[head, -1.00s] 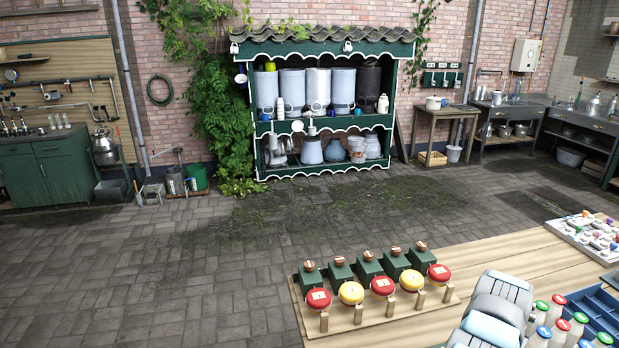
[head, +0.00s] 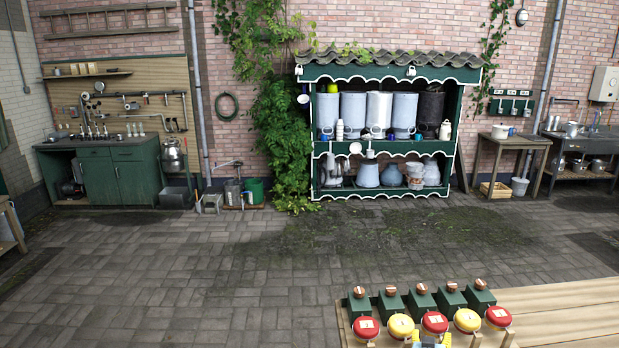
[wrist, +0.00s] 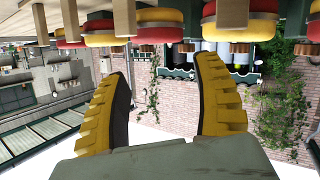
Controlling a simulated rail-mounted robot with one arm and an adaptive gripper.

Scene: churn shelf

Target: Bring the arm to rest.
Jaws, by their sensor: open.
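My gripper (wrist: 163,72) shows in the wrist view as two yellow ridged fingers on a grey-green body. The fingers stand wide apart with nothing between them. The wrist picture is upside down, with red and yellow bells (wrist: 160,20) along its top edge, beyond the fingertips. I cannot tell whether a finger touches a bell. In the head view a small yellow and blue piece at the bottom edge, in front of the bells (head: 435,322), may be part of my gripper. The rest of my arm is out of view there.
The bells and green boxes (head: 422,300) stand in rows on a board on the wooden table (head: 560,312). A roofed green shelf (head: 390,74) with several churns stands at the brick wall. A green cabinet (head: 120,176) is at left. The paved floor (head: 220,270) between is largely clear.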

